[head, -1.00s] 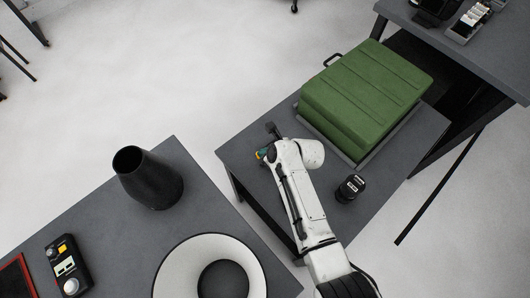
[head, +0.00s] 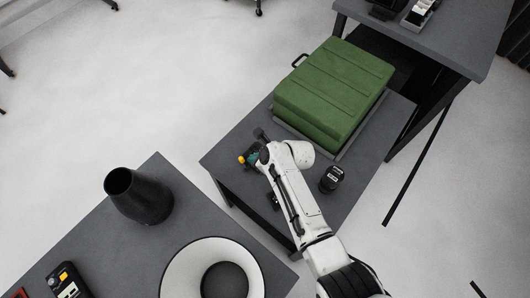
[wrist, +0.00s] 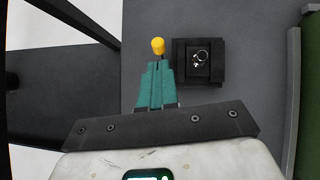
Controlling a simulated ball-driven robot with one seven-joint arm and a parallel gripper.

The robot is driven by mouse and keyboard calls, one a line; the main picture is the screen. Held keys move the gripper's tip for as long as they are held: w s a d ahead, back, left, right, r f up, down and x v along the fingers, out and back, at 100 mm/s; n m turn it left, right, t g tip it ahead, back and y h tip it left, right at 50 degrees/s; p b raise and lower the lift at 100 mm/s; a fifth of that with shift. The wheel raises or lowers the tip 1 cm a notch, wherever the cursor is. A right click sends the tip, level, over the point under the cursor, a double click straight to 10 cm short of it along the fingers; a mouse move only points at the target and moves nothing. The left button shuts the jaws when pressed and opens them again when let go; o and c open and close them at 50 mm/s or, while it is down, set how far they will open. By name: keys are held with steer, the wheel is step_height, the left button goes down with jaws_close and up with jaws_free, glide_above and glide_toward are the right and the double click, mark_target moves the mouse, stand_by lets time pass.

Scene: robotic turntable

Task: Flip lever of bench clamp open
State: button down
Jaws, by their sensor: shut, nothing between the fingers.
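The bench clamp shows in the wrist view as a dark block with a small metal ring (wrist: 197,62), at the edge of the grey bench. A yellow knob (wrist: 158,45), seemingly the lever's end, stands just left of the block and right at my fingertips; I cannot tell if they touch. My gripper (wrist: 156,75) has teal fingers, shut with nothing between them. In the head view the yellow knob (head: 241,160) shows left of my gripper (head: 252,157), and a dark part of the clamp (head: 261,135) shows just behind. My arm hides the rest.
A green case (head: 335,90) lies on the same grey bench (head: 225,155), behind and right of my gripper. A black cylinder (head: 331,178) stands right of my arm. Another table with a dark vase (head: 138,197) and a white ring (head: 185,265) is at front left.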

steer(key=a+r+v, duration=0.1)
steer(key=v, duration=0.9)
steer(key=shift+w+d, duration=0.15)
steer(key=shift+w, duration=0.2)
steer(key=shift+r, duration=0.1)
